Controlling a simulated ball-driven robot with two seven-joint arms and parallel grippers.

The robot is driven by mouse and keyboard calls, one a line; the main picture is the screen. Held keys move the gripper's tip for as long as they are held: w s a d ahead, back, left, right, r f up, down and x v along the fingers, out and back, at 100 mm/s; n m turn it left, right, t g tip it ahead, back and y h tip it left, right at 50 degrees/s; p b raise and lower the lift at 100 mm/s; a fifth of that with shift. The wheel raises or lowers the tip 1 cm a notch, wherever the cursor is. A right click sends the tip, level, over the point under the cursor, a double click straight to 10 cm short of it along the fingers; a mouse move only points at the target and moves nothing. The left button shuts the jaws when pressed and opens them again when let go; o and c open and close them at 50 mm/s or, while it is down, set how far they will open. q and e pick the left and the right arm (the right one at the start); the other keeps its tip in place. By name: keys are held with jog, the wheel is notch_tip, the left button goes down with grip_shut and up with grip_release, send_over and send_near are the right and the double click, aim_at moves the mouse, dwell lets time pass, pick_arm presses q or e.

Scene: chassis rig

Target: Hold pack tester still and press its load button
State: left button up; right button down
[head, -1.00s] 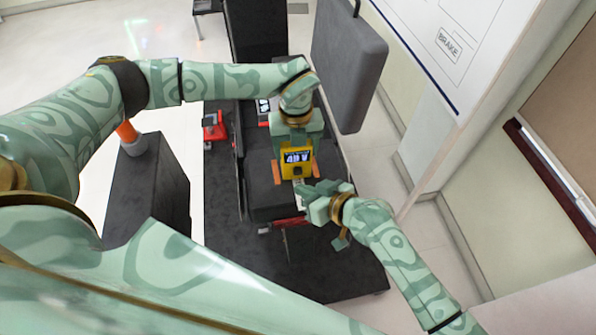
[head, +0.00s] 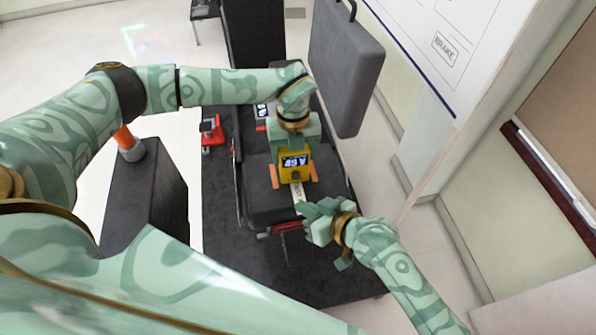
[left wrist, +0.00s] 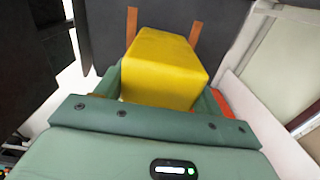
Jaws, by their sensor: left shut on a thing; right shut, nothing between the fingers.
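The yellow pack tester (head: 291,175) sits on the dark rig in the middle of the head view, its lit display facing the camera. The reading on the display is too small to be sure of. My left gripper (head: 294,160) is shut on the tester from the far side; the tester's yellow back (left wrist: 165,65) shows between its fingers in the left wrist view. My right gripper (head: 305,208) is shut and empty, just below and right of the tester, apart from it. I cannot make out the load button.
A pale labelled strip (head: 298,192) lies just in front of the tester. A red device (head: 211,131) stands to the left on the dark bench (head: 225,262). A grey padded panel (head: 345,68) rises at the back right. A dark cabinet (head: 147,193) with an orange-topped item stands left.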

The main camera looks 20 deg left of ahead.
pick_arm(q)
jog(key=o, duration=1.2)
